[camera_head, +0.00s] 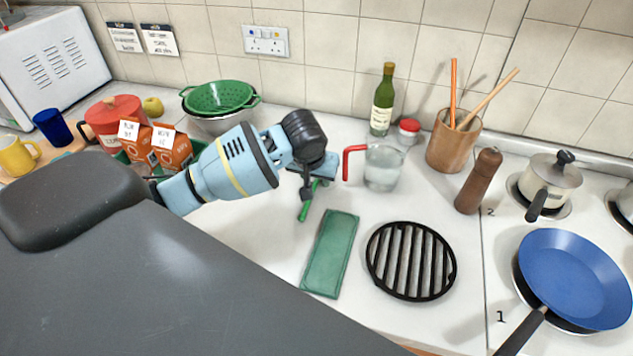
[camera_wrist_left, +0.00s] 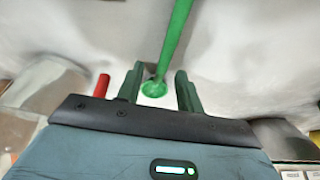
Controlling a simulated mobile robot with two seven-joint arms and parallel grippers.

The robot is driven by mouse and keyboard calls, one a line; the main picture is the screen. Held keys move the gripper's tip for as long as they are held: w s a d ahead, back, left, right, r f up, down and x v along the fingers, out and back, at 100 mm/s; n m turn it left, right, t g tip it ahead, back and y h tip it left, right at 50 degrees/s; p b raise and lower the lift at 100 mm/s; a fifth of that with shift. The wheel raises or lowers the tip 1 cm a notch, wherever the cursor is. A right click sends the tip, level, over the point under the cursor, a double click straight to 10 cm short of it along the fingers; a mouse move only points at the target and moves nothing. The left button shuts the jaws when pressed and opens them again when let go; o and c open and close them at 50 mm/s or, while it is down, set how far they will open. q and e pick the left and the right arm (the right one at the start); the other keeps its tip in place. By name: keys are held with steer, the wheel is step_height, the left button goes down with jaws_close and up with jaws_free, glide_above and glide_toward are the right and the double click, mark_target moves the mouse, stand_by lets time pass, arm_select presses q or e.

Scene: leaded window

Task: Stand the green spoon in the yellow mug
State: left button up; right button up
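The yellow mug (camera_head: 14,158) stands upright at the far left of the head view, on a wooden board. The green spoon (camera_head: 306,208) is at the middle of the counter, under my left gripper (camera_head: 313,190). In the left wrist view the spoon (camera_wrist_left: 178,35) runs away from the gripper, its near end between the two fingers (camera_wrist_left: 159,80). The fingers are apart, with a gap on each side of the spoon, so the gripper is open. My wrist hides part of the spoon in the head view. My right gripper is not in view.
A glass jug (camera_head: 382,170) with a red handle stands just right of the left gripper. A green cloth (camera_head: 330,254) and a black grate (camera_head: 410,262) lie in front. Orange cartons (camera_head: 172,150), a blue cup (camera_head: 52,127) and a red pot (camera_head: 115,118) stand near the mug.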

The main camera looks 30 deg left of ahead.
mark_target(316, 181)
arm_select(q)
steer(key=shift+f, duration=0.1)
steer(key=shift+c, duration=0.2)
jaws_close()
steer(key=shift+r, duration=0.65)
step_height(316, 181, up, 2)
steer(key=shift+r, duration=0.25)
steer(key=s, duration=1)
steer(key=s+a+r, duration=0.1)
steer(key=s, duration=0.5)
steer(key=shift+r, duration=0.1)
